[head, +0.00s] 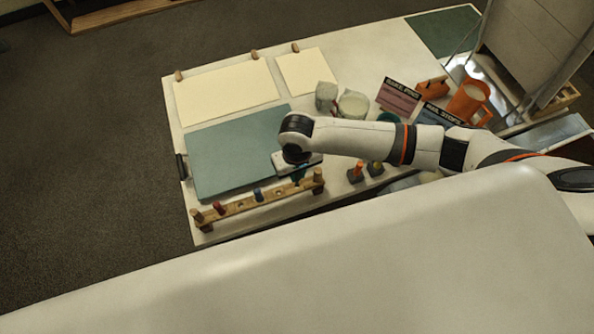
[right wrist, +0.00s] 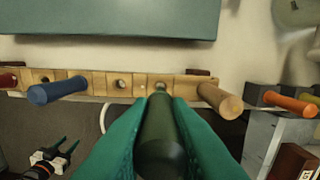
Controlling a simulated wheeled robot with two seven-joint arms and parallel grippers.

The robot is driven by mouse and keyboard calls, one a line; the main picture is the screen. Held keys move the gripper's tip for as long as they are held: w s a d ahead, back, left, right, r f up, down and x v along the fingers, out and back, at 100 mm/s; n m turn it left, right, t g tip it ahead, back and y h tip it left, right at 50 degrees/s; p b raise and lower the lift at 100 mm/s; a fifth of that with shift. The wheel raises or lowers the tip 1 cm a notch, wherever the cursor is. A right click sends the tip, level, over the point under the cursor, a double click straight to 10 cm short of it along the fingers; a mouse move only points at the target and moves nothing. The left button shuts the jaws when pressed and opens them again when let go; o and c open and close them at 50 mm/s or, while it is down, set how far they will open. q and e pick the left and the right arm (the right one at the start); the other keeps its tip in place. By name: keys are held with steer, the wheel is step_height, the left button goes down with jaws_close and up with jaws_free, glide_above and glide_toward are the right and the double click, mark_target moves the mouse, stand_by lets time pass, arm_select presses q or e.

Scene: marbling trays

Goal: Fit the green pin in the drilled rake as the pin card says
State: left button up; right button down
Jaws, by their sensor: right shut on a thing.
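My right gripper (right wrist: 163,135) is shut on the dark green pin (right wrist: 165,140), with teal fingers on either side. In the head view it (head: 299,174) is over the right part of the drilled rake (head: 237,206), mostly hidden by my wrist. In the right wrist view the pin's far end is close to the rake's (right wrist: 95,80) rightmost hole; I cannot tell whether it enters. One hole left of it is empty. A blue pin (right wrist: 57,91) and a red pin (right wrist: 9,81) stand farther left. The pin card (head: 397,96) is unreadable here. My left gripper (right wrist: 58,152) appears open, low at lower left.
An orange pin (right wrist: 291,101) in a grey block stands right of the rake, beside another block (head: 375,168). A blue-green tray (head: 225,150) lies behind the rake.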

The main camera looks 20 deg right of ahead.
mark_target(297, 185)
stand_by(0.4)
steer(key=shift+p, duration=0.5)
steer(key=shift+f+b, duration=1.2)
steer(key=shift+f, duration=1.75)
steer(key=c, duration=1.3)
jaws_free()
steer(key=shift+r, duration=0.1)
step_height(297, 185, up, 12)
steer(key=shift+f+b, duration=0.1)
steer(key=shift+b, duration=0.3)
